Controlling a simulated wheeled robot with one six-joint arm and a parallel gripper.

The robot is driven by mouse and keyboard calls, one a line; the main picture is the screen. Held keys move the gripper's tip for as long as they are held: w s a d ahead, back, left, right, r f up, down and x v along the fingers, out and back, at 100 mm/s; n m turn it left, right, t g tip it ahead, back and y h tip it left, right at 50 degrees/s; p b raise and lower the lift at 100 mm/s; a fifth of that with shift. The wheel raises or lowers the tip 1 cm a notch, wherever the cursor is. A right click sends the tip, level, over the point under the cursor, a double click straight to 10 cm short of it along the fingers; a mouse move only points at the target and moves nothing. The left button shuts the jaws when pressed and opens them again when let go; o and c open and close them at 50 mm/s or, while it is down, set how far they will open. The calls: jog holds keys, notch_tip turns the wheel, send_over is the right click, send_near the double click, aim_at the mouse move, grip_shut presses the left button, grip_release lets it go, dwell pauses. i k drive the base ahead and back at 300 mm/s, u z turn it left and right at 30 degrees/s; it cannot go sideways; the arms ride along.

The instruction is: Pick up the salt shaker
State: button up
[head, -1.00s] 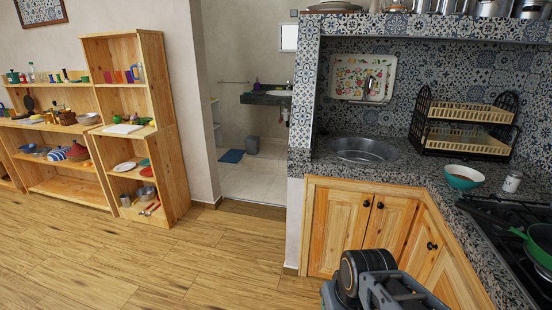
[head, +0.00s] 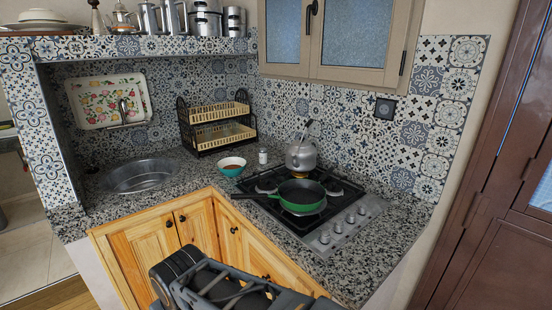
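The salt shaker (head: 263,156) is small and whitish with a grey top. It stands upright on the speckled granite counter (head: 350,262), between a teal bowl (head: 231,167) on its left and the stove on its right. My arm shows at the bottom middle of the head view, in front of the wooden cabinets and well short of the shaker. The state of my gripper's fingers cannot be made out.
A green pan (head: 301,193) sits on the gas stove (head: 335,222), its dark handle pointing left toward the bowl. A kettle (head: 301,156) stands behind it. A dish rack (head: 217,124) and round sink (head: 141,176) are to the left. Wooden cabinets (head: 150,246) front the counter.

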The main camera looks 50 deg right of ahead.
aim_at(263, 152)
jog(key=z, duration=1.55)
jog(key=k, duration=1.25)
jog(key=u, duration=0.75)
jog(key=i, duration=1)
jog(key=u, duration=0.6)
jog(key=i, duration=1.45)
jog(key=z, duration=1)
jog(key=i, duration=0.85)
jog(key=z, duration=1.25)
jog(key=i, duration=0.3)
jog(key=z, duration=0.2)
